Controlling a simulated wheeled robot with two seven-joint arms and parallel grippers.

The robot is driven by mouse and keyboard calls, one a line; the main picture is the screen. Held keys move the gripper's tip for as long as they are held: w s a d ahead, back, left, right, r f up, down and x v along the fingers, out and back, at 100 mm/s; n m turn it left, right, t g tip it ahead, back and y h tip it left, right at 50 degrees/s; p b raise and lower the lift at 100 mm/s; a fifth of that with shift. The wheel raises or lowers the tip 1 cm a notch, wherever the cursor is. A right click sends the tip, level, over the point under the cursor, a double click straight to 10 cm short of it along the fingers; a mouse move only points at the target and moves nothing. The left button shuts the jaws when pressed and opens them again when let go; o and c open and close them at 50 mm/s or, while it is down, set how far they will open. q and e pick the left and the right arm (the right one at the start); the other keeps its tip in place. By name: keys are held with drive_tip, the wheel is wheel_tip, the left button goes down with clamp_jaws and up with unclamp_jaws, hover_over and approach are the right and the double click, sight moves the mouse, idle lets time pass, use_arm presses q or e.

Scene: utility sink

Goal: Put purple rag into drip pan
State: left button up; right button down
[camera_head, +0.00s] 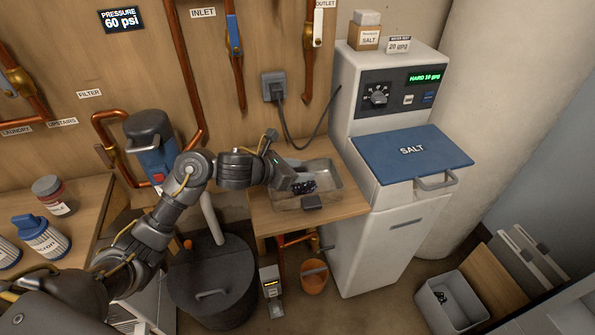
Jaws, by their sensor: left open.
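The drip pan (340,199) is a shallow grey metal tray on a small wooden shelf at the centre. My left arm comes in from the left, and my left gripper (306,194) is over the pan's near left part. It is open. A small dark, bluish patch (302,187) shows at the gripper inside the pan's outline; I cannot tell whether it is the purple rag or part of the gripper. No clearly purple cloth stands out elsewhere. My right gripper is out of view.
A white softener cabinet (375,245) with a blue salt lid (412,152) stands right of the pan. A dark lidded bin (211,285) and an orange bucket (314,278) are below. A grey bin (462,300) at lower right holds a small dark item.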

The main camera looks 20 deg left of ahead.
sight(299, 189)
use_arm(q)
wheel_tip(299, 189, up, 5)
drive_tip(key=p, duration=0.2)
drive_tip(key=shift+r+p, duration=0.15)
drive_tip(key=shift+p, duration=0.2)
